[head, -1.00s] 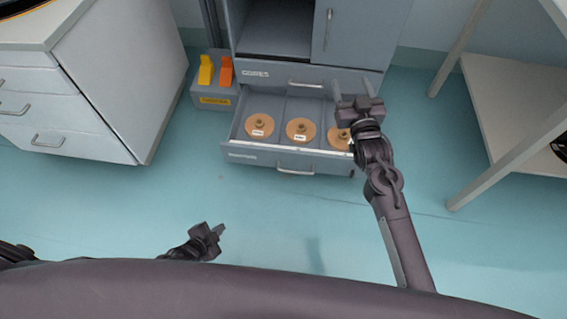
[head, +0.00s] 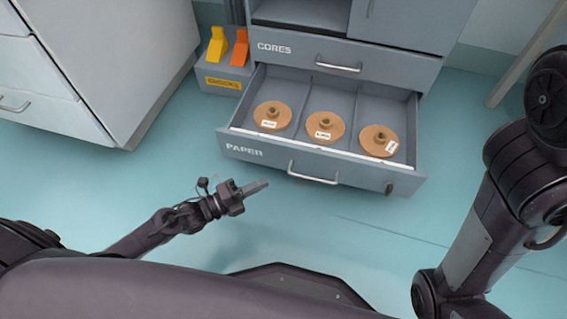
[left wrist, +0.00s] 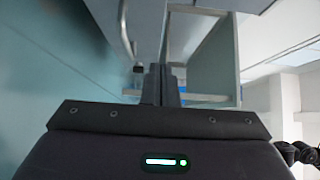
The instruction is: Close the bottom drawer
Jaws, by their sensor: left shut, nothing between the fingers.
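The bottom drawer (head: 258,154), marked PAPER, stands pulled out of the grey cabinet in the head view. Its front has a bar handle (head: 313,178). Inside lie three brown discs with raised hubs and small labels: left (head: 285,113), middle (head: 313,130) and right (head: 368,144). My left gripper (head: 263,186) is shut and empty, just in front of the drawer front and left of the handle, apart from both in the picture. Its shut fingers also show in the left wrist view (left wrist: 163,80). My right arm stands at the right edge; its gripper is out of view.
The drawer marked CORES (head: 295,60) above is shut. A grey box (head: 205,78) with a yellow and an orange piece stands left of the cabinet. A white drawer unit (head: 95,60) is at the far left. Floor (head: 330,225) is clear in front of the open drawer.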

